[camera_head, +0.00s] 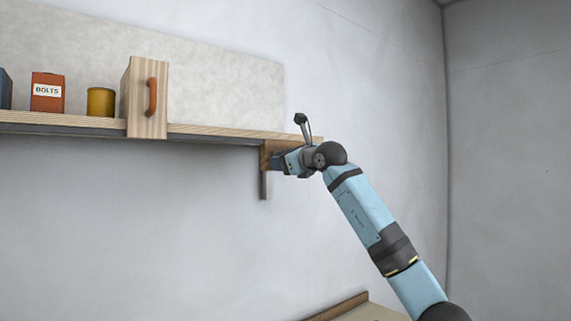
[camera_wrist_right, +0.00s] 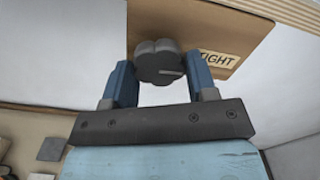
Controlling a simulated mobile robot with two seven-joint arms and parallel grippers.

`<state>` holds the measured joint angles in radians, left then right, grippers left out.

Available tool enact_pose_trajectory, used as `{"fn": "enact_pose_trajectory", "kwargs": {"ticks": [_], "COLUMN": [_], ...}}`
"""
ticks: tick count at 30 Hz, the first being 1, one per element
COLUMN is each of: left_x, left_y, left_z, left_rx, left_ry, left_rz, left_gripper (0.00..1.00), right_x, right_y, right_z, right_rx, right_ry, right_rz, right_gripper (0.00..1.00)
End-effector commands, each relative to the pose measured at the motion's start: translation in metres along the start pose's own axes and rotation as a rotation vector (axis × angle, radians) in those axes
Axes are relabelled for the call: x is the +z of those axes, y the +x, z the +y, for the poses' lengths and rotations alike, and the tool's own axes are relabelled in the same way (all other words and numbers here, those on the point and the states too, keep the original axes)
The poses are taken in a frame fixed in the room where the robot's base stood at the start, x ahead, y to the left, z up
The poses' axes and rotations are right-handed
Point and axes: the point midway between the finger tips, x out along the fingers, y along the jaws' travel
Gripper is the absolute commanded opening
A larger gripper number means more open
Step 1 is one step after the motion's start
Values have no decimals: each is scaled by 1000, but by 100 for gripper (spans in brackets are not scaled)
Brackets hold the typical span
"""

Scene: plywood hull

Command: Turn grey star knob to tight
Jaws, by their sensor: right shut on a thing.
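The grey star knob (camera_wrist_right: 158,64) shows in the right wrist view, on a brown wooden block (camera_wrist_right: 193,25). A pale label reading "TIGHT" (camera_wrist_right: 219,60) is on the block, right of the knob. A light line on the knob's face points right, toward the label. My right gripper (camera_wrist_right: 160,80) has its two blue fingers on either side of the knob and is shut on it. In the head view the right gripper (camera_head: 279,161) is at the block (camera_head: 267,150) under the shelf's right end, and it hides the knob. My left gripper is not in view.
A shelf (camera_head: 215,132) runs along the wall, holding a red BOLTS box (camera_head: 47,92), a yellow tin (camera_head: 101,102) and a wooden box with an orange handle (camera_head: 151,97). The wall below the shelf is clear. A wood-edged surface (camera_head: 340,306) shows at the bottom.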

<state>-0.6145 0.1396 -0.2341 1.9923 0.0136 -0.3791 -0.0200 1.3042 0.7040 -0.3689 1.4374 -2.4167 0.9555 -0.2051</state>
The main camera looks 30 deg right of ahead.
Motion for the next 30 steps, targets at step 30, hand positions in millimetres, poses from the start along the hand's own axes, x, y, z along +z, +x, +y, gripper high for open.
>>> {"fn": "enact_pose_trajectory", "kwargs": {"ticks": [30], "left_x": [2], "left_y": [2], "left_z": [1], "left_rx": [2], "left_ry": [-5], "left_rz": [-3], "left_gripper": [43], "right_x": [0], "right_y": [0], "right_z": [0], "right_rx": [0], "right_ry": [81], "right_rz": [-1], "right_gripper": [57]}}
